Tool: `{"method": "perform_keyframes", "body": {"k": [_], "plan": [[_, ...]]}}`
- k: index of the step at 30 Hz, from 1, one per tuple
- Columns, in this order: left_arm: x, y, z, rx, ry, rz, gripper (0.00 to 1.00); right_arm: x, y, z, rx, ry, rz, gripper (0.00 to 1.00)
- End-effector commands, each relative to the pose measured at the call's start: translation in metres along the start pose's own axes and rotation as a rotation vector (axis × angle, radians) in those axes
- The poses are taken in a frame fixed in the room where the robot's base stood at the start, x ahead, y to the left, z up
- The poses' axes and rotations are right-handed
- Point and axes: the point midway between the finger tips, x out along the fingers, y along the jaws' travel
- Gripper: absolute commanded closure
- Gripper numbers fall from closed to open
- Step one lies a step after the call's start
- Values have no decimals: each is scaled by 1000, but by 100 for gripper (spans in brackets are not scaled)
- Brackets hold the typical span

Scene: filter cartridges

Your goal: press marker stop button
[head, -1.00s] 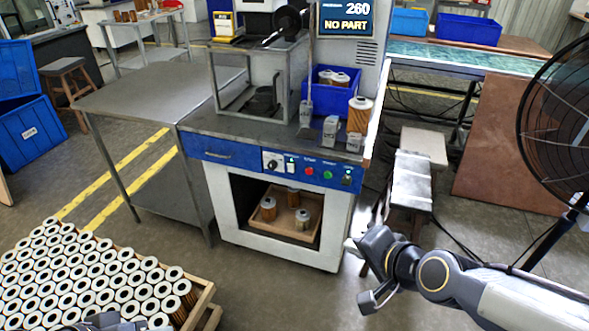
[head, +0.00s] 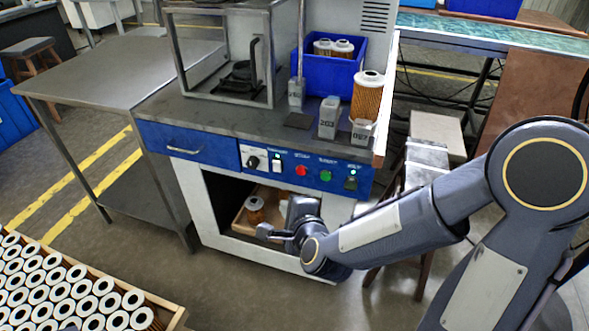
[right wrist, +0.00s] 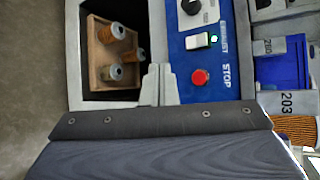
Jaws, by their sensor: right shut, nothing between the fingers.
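The red stop button (head: 301,170) sits on the blue control panel (head: 225,157) of the machine, between a white switch and a green button. In the right wrist view the red button (right wrist: 199,78) shows clearly, with the word STOP beside it. My right gripper (head: 301,203) is in front of the machine, below the red button and apart from it. Its fingers (right wrist: 155,78) are shut and empty, and they lie left of the button in the right wrist view.
A black knob (head: 253,162), white switch (head: 277,162), green button (head: 326,175) and another control (head: 350,183) share the panel. Below is an open bay with a wooden tray of cartridges (right wrist: 118,73). Numbered grey blocks (head: 329,118) and a cartridge (head: 367,96) stand on the worktop above.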

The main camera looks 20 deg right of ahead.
Motion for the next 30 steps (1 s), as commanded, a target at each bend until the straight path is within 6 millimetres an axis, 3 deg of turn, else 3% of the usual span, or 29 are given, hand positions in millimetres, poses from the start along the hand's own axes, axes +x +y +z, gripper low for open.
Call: {"method": "perform_keyframes", "body": {"k": [13, 30], "plan": [[-1, 0, 0, 0, 0, 0, 64, 5, -4, -3, 0, 0, 0, 100], [5, -2, 2, 0, 0, 0, 64, 55, -39, -40, -1, 1, -2, 100]]}}
